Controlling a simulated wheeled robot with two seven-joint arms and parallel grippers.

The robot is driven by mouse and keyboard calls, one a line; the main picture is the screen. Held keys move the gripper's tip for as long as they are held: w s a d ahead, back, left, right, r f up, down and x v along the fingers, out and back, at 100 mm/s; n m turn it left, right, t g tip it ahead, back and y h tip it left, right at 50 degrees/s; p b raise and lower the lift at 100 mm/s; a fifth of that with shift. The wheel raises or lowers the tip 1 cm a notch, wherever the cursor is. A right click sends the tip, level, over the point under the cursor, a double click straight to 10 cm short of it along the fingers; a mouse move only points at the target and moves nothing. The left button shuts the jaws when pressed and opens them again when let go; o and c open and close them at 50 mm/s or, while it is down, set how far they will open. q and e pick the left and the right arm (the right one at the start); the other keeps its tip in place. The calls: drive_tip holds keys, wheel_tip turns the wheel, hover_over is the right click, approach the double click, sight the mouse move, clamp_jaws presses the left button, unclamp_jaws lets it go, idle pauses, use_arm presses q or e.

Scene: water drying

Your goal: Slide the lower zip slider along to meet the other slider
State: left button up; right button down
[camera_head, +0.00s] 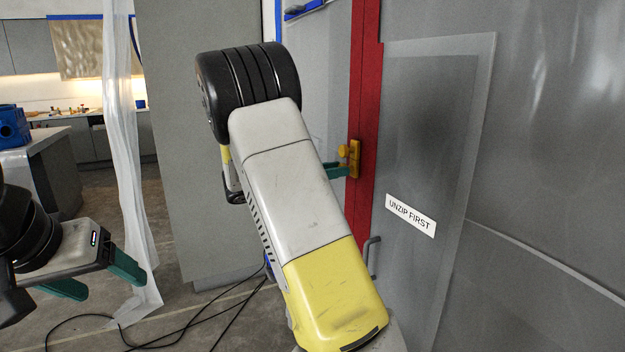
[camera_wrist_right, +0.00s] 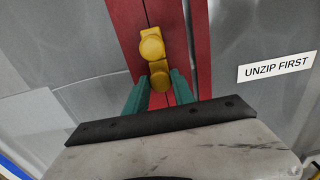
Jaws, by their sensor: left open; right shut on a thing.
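A red zip strip (camera_head: 364,90) runs up the grey plastic sheet. Two yellow slider pieces show on it in the right wrist view, an upper one (camera_wrist_right: 152,47) and a lower one (camera_wrist_right: 160,80). They sit end to end and appear to touch. In the head view they look like one yellow block (camera_head: 355,158). My right gripper (camera_wrist_right: 161,90) is shut on the lower slider, with a green finger on each side; in the head view its fingers (camera_head: 340,170) reach the strip from the left. My left gripper (camera_head: 108,284) is open and empty at lower left, away from the zip.
A label (camera_head: 410,215) reading "UNZIP FIRST" is on the sheet right of the strip. A grey handle (camera_head: 372,257) shows below the sliders. Clear plastic (camera_head: 125,150) hangs at left. Dark cables (camera_head: 190,325) lie on the floor. A blue object (camera_head: 14,126) stands on a counter.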

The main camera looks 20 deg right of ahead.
drive_tip(key=c, duration=1.1)
unclamp_jaws()
drive_tip(key=shift+o, duration=0.2)
drive_tip(key=a, duration=0.8)
drive_tip(key=shift+s, duration=0.3)
drive_tip(key=shift+d, duration=0.1)
